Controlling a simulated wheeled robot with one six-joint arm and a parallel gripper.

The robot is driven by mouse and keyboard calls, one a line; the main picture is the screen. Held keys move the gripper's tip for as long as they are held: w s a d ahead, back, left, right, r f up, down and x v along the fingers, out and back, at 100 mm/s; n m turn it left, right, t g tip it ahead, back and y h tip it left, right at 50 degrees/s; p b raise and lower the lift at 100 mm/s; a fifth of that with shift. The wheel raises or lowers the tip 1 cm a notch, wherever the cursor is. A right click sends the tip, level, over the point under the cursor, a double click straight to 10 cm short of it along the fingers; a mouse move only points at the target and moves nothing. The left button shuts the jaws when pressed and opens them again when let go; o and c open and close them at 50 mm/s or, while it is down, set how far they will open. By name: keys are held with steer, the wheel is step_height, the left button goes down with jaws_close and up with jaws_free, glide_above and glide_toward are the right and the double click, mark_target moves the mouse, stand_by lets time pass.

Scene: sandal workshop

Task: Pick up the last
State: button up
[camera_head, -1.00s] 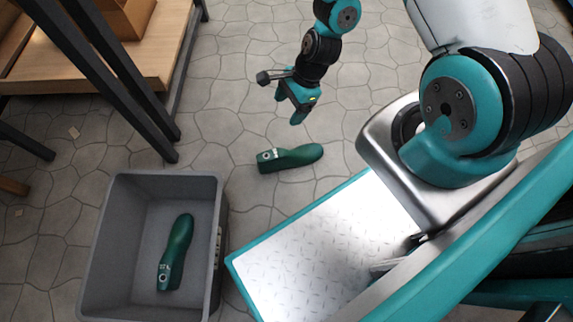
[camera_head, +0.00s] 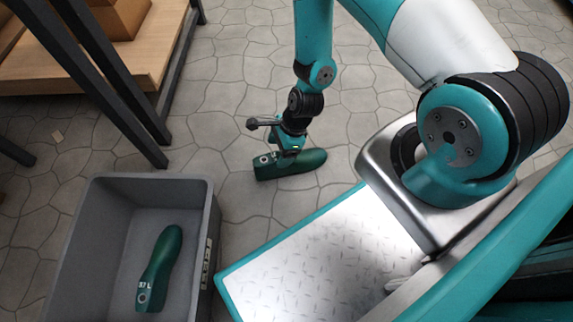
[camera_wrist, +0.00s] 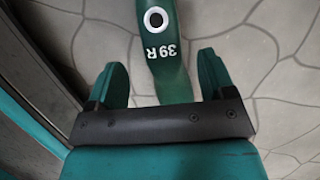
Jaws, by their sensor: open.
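A dark green shoe last (camera_head: 301,166) lies on the stone floor, right of the grey crate. In the wrist view this last (camera_wrist: 166,60) bears the mark "39 R" and a white ring with a dark centre. My gripper (camera_head: 287,160) is over the last in the head view and hides part of it. In the wrist view my gripper (camera_wrist: 162,82) is open, with the last running between its two green fingers and a gap on each side. A second green last (camera_head: 160,268) lies in the crate, its mark ending in "L".
The grey crate (camera_head: 207,250) stands on the floor at the lower left. A wooden table (camera_head: 150,62) with dark legs stands at the upper left, with boxes on it. The floor around the last is largely clear.

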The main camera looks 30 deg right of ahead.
mark_target(276, 156)
steer(key=b+x, duration=0.4)
steer(key=x, duration=0.1)
steer(key=shift+w+d+f+b, duration=0.15)
steer(key=shift+b, duration=0.15)
steer(key=c, duration=1)
